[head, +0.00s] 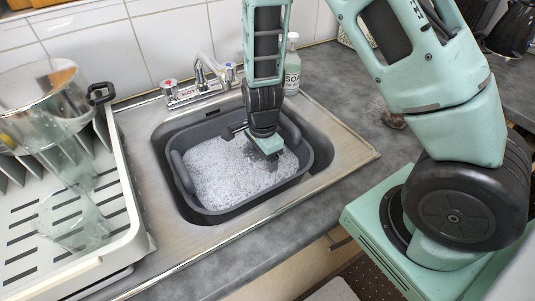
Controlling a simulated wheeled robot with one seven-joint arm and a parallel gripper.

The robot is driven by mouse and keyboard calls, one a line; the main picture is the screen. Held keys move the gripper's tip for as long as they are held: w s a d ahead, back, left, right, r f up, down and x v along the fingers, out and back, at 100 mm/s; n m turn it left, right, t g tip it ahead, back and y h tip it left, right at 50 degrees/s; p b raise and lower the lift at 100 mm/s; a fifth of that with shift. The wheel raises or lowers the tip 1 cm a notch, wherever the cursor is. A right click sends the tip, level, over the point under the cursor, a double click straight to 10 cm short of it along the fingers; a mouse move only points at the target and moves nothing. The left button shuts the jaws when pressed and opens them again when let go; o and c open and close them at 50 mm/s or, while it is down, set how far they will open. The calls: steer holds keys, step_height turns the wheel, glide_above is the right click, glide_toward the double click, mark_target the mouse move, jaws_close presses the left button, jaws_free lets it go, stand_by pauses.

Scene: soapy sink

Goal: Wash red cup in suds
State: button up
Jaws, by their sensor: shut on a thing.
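My gripper (266,153) points down into the grey wash tub (243,211), its fingertips at or in the white suds (220,172). The tub sits in the steel sink and is filled with foam. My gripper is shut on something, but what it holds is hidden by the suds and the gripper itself. No red cup shows in the head view; it may be under the foam at the gripper, but I cannot see it.
A tap (201,75) with red and blue handles stands behind the tub, and a soap bottle (292,68) is at the back right. A white dish rack (118,215) with glassware and a metal pot (38,88) is at the left. The front right counter (345,190) is clear.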

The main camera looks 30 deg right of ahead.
steer(key=shift+a, duration=0.8)
steer(key=shift+d, duration=1.75)
steer(key=shift+a+p, duration=0.9)
steer(key=shift+a, duration=0.85)
steer(key=shift+d+b, duration=0.3)
steer(key=shift+d, duration=1.45)
steer(key=shift+a+p, duration=0.9)
steer(key=shift+a, duration=0.85)
steer(key=shift+d+b, duration=0.35)
steer(key=shift+d, duration=1.4)
steer(key=shift+a+p, duration=0.9)
steer(key=shift+a, duration=0.85)
steer(key=shift+d+b, duration=0.4)
steer(key=shift+d, duration=1.35)
steer(key=shift+a+r+p, duration=0.15)
steer(key=shift+a+p, duration=0.8)
steer(key=shift+a, duration=0.8)
step_height(320, 180, up, 18)
steer(key=p, duration=1.7)
steer(key=shift+r, duration=0.25)
